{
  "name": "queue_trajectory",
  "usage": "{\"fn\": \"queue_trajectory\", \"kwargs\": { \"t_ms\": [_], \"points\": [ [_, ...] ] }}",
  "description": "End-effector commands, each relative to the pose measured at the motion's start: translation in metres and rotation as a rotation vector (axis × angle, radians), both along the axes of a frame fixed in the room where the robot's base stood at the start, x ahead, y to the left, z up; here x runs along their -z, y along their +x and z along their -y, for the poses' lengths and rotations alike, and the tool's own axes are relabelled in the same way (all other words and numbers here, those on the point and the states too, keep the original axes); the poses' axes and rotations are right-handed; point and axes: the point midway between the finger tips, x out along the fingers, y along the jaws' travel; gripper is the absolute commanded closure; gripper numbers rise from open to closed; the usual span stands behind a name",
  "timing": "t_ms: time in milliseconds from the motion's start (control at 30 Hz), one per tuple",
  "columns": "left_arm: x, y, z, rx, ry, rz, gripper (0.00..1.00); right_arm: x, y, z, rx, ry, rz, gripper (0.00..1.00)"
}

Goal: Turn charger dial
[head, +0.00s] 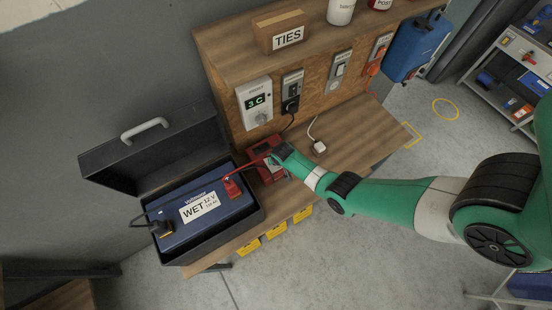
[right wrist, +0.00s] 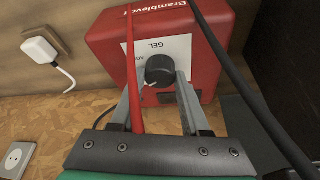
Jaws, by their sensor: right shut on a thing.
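The red charger (head: 251,153) stands on the bench beside the open battery case, partly hidden by my right arm. In the right wrist view the charger (right wrist: 105,35) has a white label reading "GEL", with smaller text at left partly covered. Its black dial (right wrist: 160,70) sits between my right gripper's fingers (right wrist: 161,85), which are shut on it. A pale mark on the dial points down and left in that view. The blue battery (head: 205,208), labelled "WET 12 V", lies in the case with a red clamp (head: 232,187) and a black clamp (head: 161,229). My left gripper is out of view.
Red and black cables (right wrist: 134,60) cross close to the gripper. A white plug (head: 319,147) lies on the bench to the right. The bench's right end is mostly clear.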

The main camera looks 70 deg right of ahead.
Motion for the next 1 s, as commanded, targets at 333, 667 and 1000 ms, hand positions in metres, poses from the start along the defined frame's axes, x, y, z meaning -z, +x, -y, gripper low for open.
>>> {"fn": "queue_trajectory", "kwargs": {
  "t_ms": [333,667,1000],
  "points": [
    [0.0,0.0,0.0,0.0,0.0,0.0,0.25,0.001,-0.001,0.0,-0.001,0.001,-0.002,0.38],
    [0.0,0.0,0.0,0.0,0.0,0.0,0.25,0.0,0.0,0.0,-0.001,0.001,-0.001,0.24],
    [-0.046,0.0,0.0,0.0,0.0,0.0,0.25,-0.045,-0.001,-0.007,-0.008,0.001,-0.001,0.24]
  ]
}}
